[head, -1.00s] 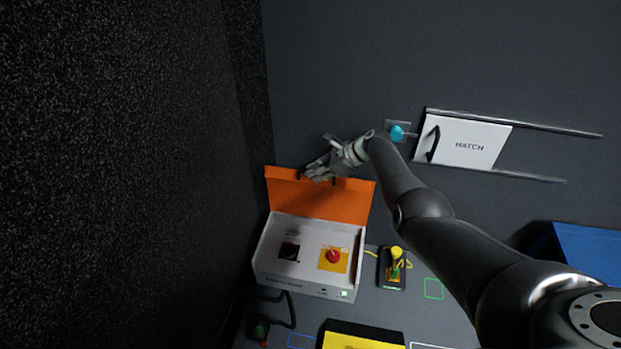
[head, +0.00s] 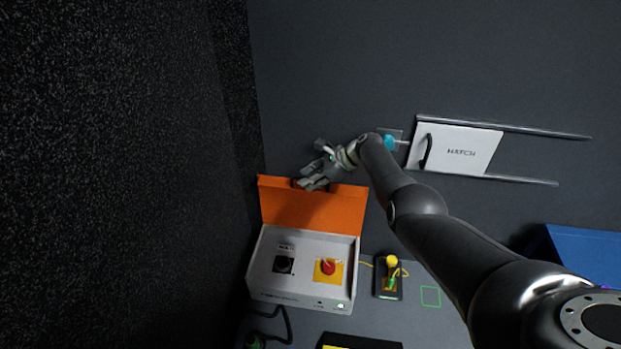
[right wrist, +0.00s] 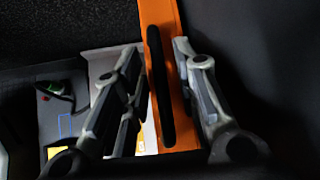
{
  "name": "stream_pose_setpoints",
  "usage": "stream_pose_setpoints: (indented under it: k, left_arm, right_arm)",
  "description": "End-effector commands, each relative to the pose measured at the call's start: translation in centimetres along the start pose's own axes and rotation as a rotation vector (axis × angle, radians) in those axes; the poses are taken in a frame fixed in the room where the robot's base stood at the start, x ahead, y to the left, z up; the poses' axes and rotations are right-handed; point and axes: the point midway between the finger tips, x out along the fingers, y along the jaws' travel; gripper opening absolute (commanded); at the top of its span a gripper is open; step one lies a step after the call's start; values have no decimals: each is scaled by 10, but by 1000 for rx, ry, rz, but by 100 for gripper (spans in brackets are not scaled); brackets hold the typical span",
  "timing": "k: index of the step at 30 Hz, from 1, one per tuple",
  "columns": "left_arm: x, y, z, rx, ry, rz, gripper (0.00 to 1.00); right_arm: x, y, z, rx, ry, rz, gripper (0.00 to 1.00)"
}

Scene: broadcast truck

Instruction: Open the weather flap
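The weather flap (head: 312,208) is an orange panel hinged at the back of a grey box (head: 268,293). It stands raised, and the box is uncovered. My right gripper (head: 312,182) is at the flap's top edge. In the right wrist view the flap (right wrist: 160,16) shows nearly edge-on, with a dark bar or slot (right wrist: 160,85) along it. The fingers of my right gripper (right wrist: 163,100) are apart, one on each side of the flap, with gaps visible. My left gripper is not in view.
Inside the box are a red knob (head: 328,267) on a yellow plate and a black socket or dial (head: 284,265). A small device with a yellow knob (head: 391,261) stands right of it. A white hatch (head: 455,149) and teal knob (head: 389,142) are on the wall. A dark wall rises left.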

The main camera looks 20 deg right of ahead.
Motion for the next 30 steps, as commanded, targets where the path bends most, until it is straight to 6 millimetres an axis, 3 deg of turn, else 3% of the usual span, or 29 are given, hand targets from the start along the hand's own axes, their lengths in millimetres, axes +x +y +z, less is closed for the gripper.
stream_pose_setpoints:
  k: [14,26,30]
  left_arm:
    - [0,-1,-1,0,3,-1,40]
    - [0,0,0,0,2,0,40]
    - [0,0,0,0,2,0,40]
  right_arm:
    - [-4,0,-1,0,-1,0,32]
    - [-32,0,-1,-1,1,-1,32]
    - [-51,-1,-1,-1,-1,-3,32]
